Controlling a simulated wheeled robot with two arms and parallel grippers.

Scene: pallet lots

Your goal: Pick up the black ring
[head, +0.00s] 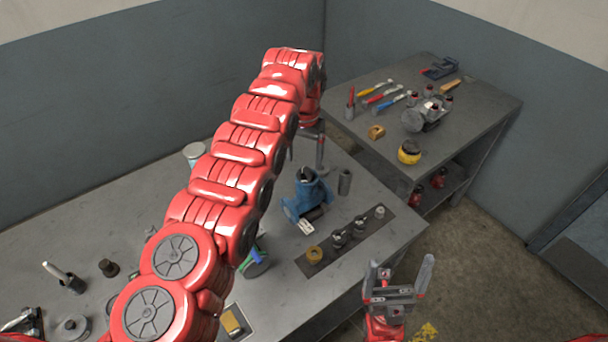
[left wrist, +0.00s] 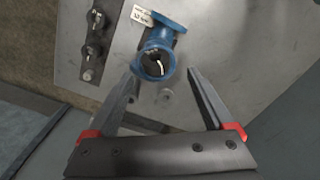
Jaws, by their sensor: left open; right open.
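A blue valve body (head: 305,197) stands on the near bench. A dark round piece (head: 306,174) sits in its upper opening and also shows in the left wrist view (left wrist: 152,65); it may be the black ring, but I cannot tell for sure. My left gripper (head: 306,163) is open above the valve, partly hidden by my arm. In the left wrist view its two fingers (left wrist: 161,76) are spread on either side of the valve's opening, with nothing held. My right gripper (head: 398,272) is open and empty, off the bench's front edge.
A dark strip (head: 310,268) holds a brass ring (head: 314,254) and several fittings. A grey cylinder (head: 345,182) stands close to the valve. Several parts lie at left. A second bench (head: 470,122) carries tools, a yellow-black item (head: 409,152) and a grey part.

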